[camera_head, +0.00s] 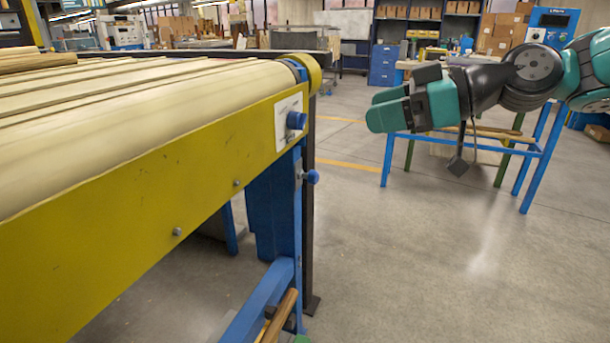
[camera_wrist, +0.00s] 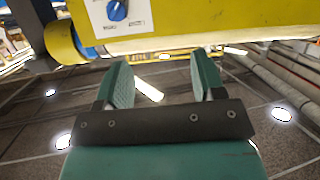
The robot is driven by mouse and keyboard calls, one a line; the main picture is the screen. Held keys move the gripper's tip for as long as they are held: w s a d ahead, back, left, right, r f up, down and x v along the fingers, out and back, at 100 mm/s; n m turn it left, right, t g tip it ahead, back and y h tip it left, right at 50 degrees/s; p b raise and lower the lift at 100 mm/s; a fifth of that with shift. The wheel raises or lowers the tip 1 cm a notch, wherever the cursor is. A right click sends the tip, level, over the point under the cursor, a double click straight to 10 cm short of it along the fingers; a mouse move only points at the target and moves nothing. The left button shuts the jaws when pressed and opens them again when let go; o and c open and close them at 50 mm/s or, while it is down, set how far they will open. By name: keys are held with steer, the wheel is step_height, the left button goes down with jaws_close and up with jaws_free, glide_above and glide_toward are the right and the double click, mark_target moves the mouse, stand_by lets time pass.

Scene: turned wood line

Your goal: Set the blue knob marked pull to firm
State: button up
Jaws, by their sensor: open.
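A blue knob (camera_head: 297,120) sits on a white label plate (camera_head: 283,122) at the end of the yellow conveyor side rail. In the wrist view the blue knob (camera_wrist: 117,10) shows at the top edge, left of centre, on the white plate (camera_wrist: 135,22); the small lettering is too blurred to read surely. A second, smaller blue knob (camera_head: 312,177) juts from the blue leg below. My gripper (camera_head: 380,106) is open, empty and apart from the knob, to its right in the head view. In the wrist view my gripper (camera_wrist: 163,72) has its fingers spread below the knob.
The yellow rail (camera_head: 130,205) and pale slatted conveyor top (camera_head: 130,115) fill the left. A blue-framed table (camera_head: 455,143) stands behind my arm. Blue legs and a wooden rod (camera_head: 280,318) are under the conveyor. Open concrete floor lies at the centre and right.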

steer(key=w+d+f+n+t+y+b, duration=0.2)
steer(key=w+d+f+y+b, duration=0.15)
steer(key=w+f+b, duration=0.3)
steer(key=p, duration=1)
glide_toward(305, 122)
steer(key=shift+n, duration=0.3)
steer(key=x, duration=1)
steer(key=shift+w+f, duration=0.1)
steer(key=c, duration=0.9)
